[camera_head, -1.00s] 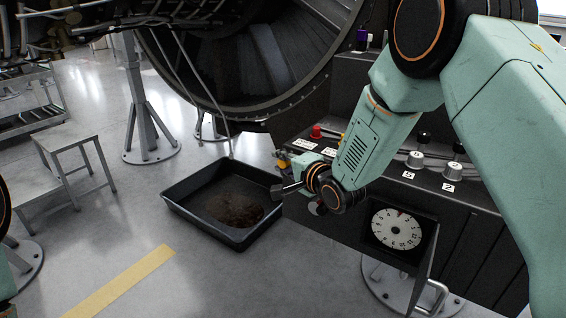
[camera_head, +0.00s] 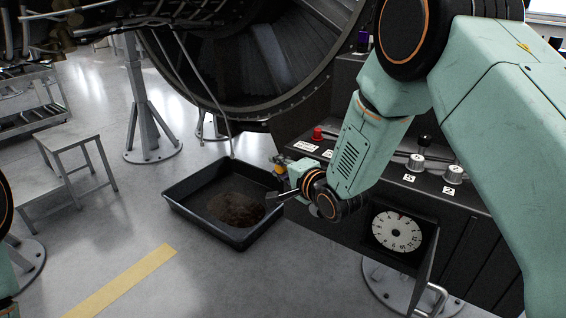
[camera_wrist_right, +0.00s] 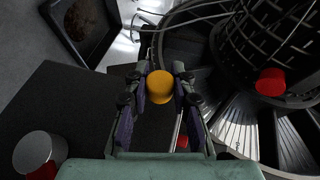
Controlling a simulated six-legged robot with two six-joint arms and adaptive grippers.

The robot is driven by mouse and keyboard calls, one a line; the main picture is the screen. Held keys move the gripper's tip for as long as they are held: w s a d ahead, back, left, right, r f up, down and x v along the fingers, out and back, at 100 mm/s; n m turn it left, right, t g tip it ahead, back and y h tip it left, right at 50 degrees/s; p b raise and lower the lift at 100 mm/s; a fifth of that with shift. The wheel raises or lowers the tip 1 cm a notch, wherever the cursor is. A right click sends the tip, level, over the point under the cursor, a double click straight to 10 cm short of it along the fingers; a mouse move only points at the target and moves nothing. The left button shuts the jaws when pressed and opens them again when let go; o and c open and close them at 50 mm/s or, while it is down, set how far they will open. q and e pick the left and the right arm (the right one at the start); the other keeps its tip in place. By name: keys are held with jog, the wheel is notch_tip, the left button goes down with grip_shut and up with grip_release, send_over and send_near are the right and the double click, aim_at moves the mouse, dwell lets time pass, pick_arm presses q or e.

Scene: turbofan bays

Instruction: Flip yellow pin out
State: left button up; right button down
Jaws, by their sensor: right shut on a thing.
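The yellow pin (camera_wrist_right: 160,86) shows in the wrist view as a round yellow cap between the two fingertips of my right gripper (camera_wrist_right: 159,82). The fingers sit on both sides of it, shut on it. My left gripper is out of view; only bits of the left arm show at the left edge.
A black drip tray (camera_head: 250,236) lies on the floor to the left. The large engine casing (camera_head: 245,112) rises behind.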

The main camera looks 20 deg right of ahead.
jog(key=shift+s+f, duration=0.1)
jog(key=c, duration=1.5)
grip_release()
jog(key=shift+a, duration=0.1)
jog(key=o, duration=0.3)
jog(key=shift+s, duration=0.15)
jog(key=shift+o, duration=0.5)
jog(key=v, duration=1.1)
jog(key=shift+s+d, duration=0.25)
jog(key=shift+s, duration=0.05)
jog(key=shift+s, duration=0.1)
